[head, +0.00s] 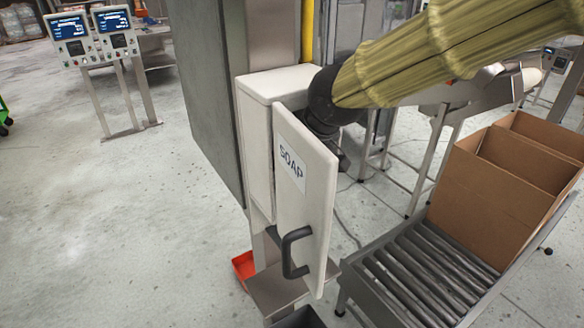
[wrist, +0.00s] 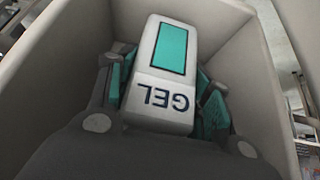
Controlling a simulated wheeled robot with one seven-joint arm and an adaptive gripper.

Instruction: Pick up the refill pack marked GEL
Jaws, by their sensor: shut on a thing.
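The refill pack marked GEL (wrist: 158,82) is white with a teal panel and dark lettering, which reads upside down in the wrist view. My gripper (wrist: 165,95) is shut on the pack, with teal pads at its two sides. The pack is inside a pale box-like cabinet, whose walls (wrist: 240,45) surround it. In the head view the cabinet (head: 275,85) has its door (head: 306,200) open, marked SOAP, with a black handle. There the door and cabinet hide the pack and my gripper's fingers.
A roller conveyor (head: 400,275) with open cardboard boxes (head: 490,195) stands at the right. A metal shelf (head: 275,290) and a red tray (head: 243,265) are below the cabinet. A grey panel (head: 205,90) stands at its left.

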